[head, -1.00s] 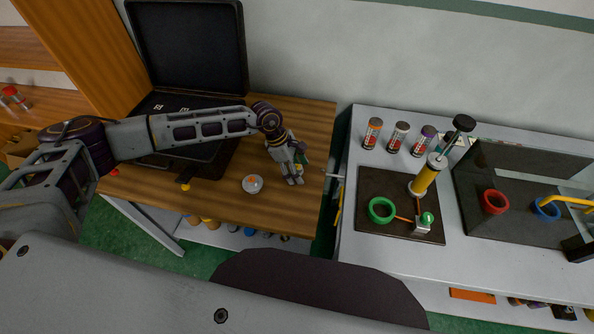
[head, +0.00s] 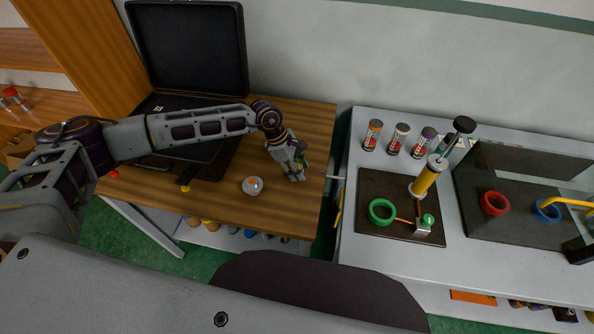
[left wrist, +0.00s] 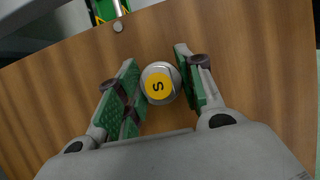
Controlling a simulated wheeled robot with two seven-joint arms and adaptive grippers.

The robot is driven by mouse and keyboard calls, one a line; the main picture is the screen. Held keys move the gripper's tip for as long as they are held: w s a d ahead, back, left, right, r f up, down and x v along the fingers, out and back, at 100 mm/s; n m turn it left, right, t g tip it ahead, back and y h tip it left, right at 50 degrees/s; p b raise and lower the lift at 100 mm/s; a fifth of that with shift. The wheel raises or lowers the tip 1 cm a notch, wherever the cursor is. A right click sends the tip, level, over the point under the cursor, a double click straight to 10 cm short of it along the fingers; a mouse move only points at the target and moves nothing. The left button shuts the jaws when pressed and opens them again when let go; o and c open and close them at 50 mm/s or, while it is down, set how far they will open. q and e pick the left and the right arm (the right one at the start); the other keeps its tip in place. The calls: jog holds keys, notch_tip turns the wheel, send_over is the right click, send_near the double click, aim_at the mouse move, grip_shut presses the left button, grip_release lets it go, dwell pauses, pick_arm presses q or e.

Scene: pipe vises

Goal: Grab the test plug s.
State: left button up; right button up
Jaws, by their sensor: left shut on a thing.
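The test plug s (left wrist: 158,83) is a round grey piece with a yellow top marked S. It stands on the wooden table in the left wrist view. My left gripper (left wrist: 157,76) is shut on it, with its green pads on either side. In the head view my left gripper (head: 297,172) points down at the right part of the wooden table (head: 225,205), and its fingers hide the plug there. My right gripper is not in view.
A white round piece with an orange top (head: 252,185) stands left of the gripper. An open black case (head: 188,50) is behind my arm. Across a gap, a grey bench (head: 350,150) holds cartridges, a yellow cylinder and a green ring (head: 381,211).

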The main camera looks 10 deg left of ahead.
pick_arm(q)
notch_tip(320, 180, up, 8)
jog(key=shift+f+b, duration=0.1)
jog(key=shift+b, duration=0.5)
jog(key=shift+r, duration=0.6)
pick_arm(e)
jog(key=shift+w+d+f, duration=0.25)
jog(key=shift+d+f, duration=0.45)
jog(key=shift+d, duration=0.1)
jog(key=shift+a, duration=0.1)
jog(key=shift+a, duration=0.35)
